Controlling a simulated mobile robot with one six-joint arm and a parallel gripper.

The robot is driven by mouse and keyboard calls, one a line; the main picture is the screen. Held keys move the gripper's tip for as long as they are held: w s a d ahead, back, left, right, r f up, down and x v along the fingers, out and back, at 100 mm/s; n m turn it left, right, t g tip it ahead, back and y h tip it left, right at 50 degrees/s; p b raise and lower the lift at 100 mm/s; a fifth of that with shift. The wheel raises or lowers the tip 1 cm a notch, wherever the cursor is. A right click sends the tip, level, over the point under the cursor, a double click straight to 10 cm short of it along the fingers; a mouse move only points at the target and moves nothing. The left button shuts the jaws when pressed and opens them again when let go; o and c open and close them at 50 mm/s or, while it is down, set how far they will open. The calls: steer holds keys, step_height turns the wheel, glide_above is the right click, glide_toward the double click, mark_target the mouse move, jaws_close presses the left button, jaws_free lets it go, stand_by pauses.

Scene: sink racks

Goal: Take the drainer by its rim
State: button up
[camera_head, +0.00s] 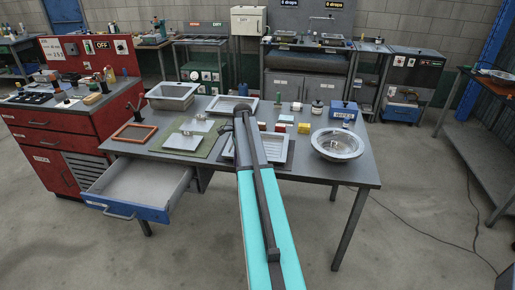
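A white, ribbed, shallow tray that looks like the drainer (276,153) lies on a dark mat near the middle of the grey table. My arm passes in front of it and hides its middle; parts of its rim show on both sides. A round metal basin (337,146) stands to its right, close to the table's right end. I cannot make out my gripper or its fingers; only my arm shows, reaching from the bottom edge up over the table.
A deep grey sink tub (172,96) stands at the table's back left. A brown frame (134,132) and a green mat (212,143) lie at the left. Small blocks and a blue box (343,110) stand at the back right. An open drawer (137,187) juts out at the front left.

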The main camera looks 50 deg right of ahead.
steer(key=s+d+r+m+t, duration=0.1)
steer(key=d+r+m, duration=0.3)
steer(key=d+r, duration=0.7)
step_height(320, 180, up, 2)
steer(key=shift+s+d+r+m+h, duration=0.2)
steer(key=shift+s+m+h, duration=0.15)
steer(key=shift+s, duration=0.3)
steer(key=shift+w+a+f+p, duration=0.2)
steer(key=shift+f+p, duration=0.25)
steer(key=shift+f, duration=0.95)
steer(key=shift+w+a+f+p, duration=0.15)
steer(key=shift+f+p, duration=0.25)
steer(key=shift+f, duration=1.05)
steer(key=shift+w+a+f+p, duration=0.1)
steer(key=shift+w+f+p, duration=0.25)
steer(key=shift+f, duration=1.05)
steer(key=shift+s, duration=0.1)
steer(key=shift+f+p, duration=0.15)
steer(key=shift+p, duration=0.15)
